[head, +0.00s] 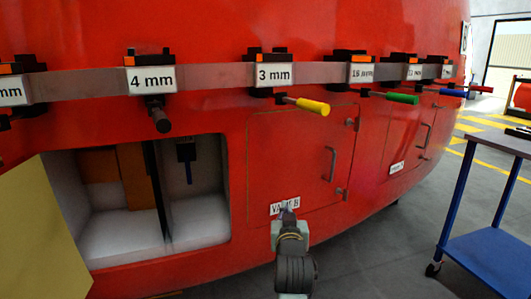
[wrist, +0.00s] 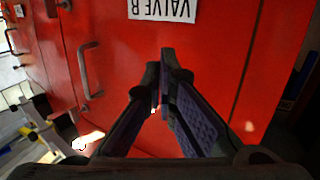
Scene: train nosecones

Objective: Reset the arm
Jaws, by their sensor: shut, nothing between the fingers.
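My gripper (head: 288,207) is in the lower middle of the head view, in front of the red nosecone, just below the closed "VALVE B" door (head: 298,165). In the wrist view my gripper (wrist: 163,52) has its two dark fingers together at the tips, with nothing between them. The "VALVE B" label (wrist: 162,9) shows upside down above the fingertips there. I cannot tell whether the fingertips touch the red surface.
An open compartment (head: 200,235) with white walls lies left of my gripper, its yellowish door (head: 45,235) swung out. Tools hang on a metal rail (head: 210,77) above. Another closed door (head: 405,140) is to the right. A blue cart (head: 490,250) stands at far right, with clear floor before it.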

